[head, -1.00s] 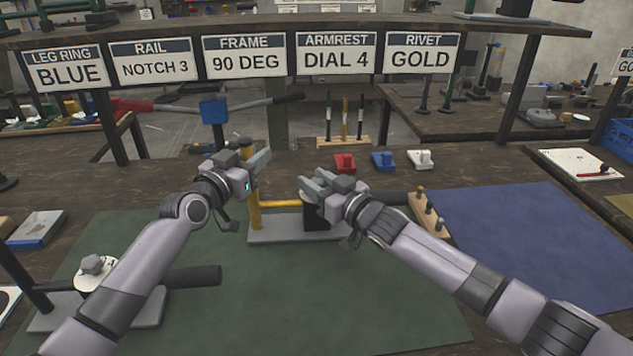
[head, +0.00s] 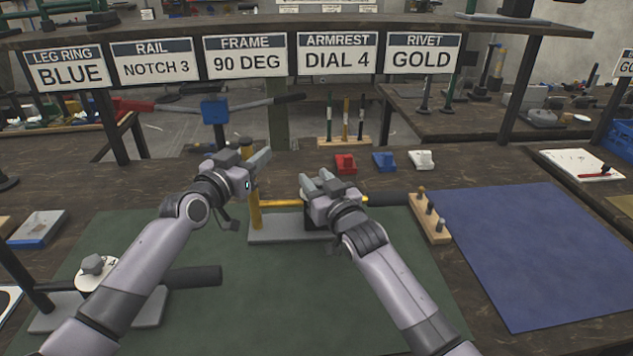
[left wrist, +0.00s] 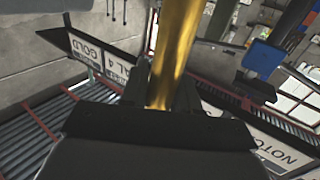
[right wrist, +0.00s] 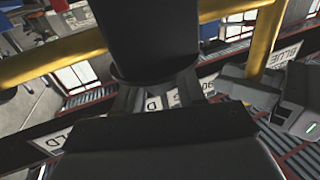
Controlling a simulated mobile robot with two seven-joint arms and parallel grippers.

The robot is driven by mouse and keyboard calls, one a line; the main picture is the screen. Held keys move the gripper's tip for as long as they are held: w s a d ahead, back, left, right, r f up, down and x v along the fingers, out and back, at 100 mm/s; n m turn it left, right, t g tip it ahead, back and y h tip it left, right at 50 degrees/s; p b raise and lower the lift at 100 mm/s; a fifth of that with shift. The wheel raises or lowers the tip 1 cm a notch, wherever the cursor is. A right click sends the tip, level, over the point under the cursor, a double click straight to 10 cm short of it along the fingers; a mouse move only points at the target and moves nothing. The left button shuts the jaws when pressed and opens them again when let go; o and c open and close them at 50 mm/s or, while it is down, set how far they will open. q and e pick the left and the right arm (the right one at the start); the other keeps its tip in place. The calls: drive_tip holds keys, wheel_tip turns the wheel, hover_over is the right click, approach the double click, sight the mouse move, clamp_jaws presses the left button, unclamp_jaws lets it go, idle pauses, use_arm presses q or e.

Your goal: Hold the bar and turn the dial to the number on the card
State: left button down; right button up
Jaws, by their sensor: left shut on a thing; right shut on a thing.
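The card reading ARMREST DIAL 4 (head: 337,57) hangs on the shelf edge. At left, a white dial (head: 84,283) with a grey knob sits on a fixture; a small mark, seemingly a 4, shows at its rim. A black-gripped bar (head: 195,277) extends right from this fixture. My left gripper (head: 258,163) is shut on the upright yellow post (left wrist: 172,55) of the middle fixture. My right gripper (head: 314,186) is shut on a black cylindrical part (right wrist: 152,40) of that fixture, near its yellow bar (head: 280,203); its hand hides most of that part.
A grey base (head: 275,230) carries the middle fixture on a green mat (head: 330,300). A wooden peg block (head: 430,218) and blue mat (head: 540,250) lie right. Red (head: 345,164), blue (head: 384,161) and white (head: 420,160) blocks stand behind.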

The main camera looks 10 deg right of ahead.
sight(320, 186)
drive_tip(key=shift+r+m+h, duration=0.15)
drive_tip(key=shift+m+h, duration=0.25)
drive_tip(key=shift+h, duration=0.2)
drive_tip(key=o, duration=0.9)
drive_tip(key=shift+o, duration=0.2)
drive_tip(key=shift+s+f, duration=0.1)
drive_tip(key=shift+f, duration=0.1)
drive_tip(key=shift+v, duration=3.7)
drive_tip(key=shift+o, duration=0.5)
